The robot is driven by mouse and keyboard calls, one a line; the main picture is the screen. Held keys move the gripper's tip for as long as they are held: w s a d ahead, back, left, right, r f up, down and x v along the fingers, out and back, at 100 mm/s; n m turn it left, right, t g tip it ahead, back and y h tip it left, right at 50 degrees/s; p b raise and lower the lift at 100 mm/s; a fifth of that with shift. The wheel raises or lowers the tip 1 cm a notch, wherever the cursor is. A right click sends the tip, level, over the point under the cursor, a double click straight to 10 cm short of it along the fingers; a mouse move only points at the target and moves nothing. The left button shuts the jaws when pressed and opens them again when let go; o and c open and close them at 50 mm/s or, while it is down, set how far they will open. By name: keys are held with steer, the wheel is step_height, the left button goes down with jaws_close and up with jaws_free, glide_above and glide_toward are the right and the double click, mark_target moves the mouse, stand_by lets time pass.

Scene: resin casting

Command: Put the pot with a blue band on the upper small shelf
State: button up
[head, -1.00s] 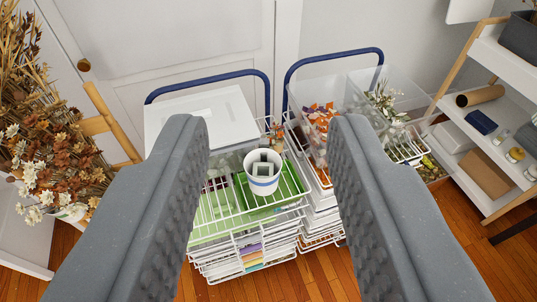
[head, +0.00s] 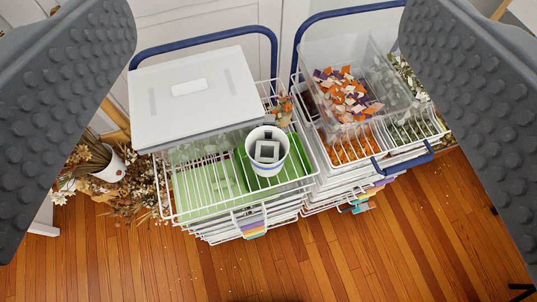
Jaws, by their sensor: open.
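A white pot with a blue band (head: 267,165) stands upright on the wire top of the left drawer cart (head: 193,217). Something grey and square shows inside the pot. My gripper (head: 268,130) is open and empty, its two grey textured fingers wide apart at the left and right sides of the picture. The pot lies between them in the picture and neither finger touches it. I cannot tell how far the pot is from the fingertips. The upper small shelf cannot be made out in the present view.
A white lidded box (head: 195,100) stands behind the pot on the left cart. A clear bin with orange and purple pieces (head: 345,95) stands on the right cart. Dried flowers (head: 130,200) are at left. The wooden floor (head: 420,240) is clear in front.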

steer(key=o, duration=0.4)
steer(key=w+f+g+b, duration=0.1)
steer(key=w+f, duration=0.2)
steer(key=f, duration=0.3)
steer(key=w+d+f+n+g+b, duration=0.1)
steer(key=w+f, duration=0.3)
steer(key=f, duration=0.3)
steer(key=w+f+g+y+b, duration=0.1)
steer(key=w+f+b, duration=0.1)
steer(key=f, duration=0.5)
steer(key=shift+w+d+n, duration=0.2)
steer(key=shift+w+n, duration=0.2)
steer(key=shift+w, duration=0.25)
steer(key=shift+c, duration=0.2)
steer(key=n+g+y+b, duration=0.2)
steer(key=g+b, duration=0.2)
glide_toward(264, 143)
steer(key=shift+b+x, duration=0.45)
steer(key=shift+x, duration=0.55)
steer(key=shift+b+x, duration=0.5)
steer(key=shift+x, duration=2)
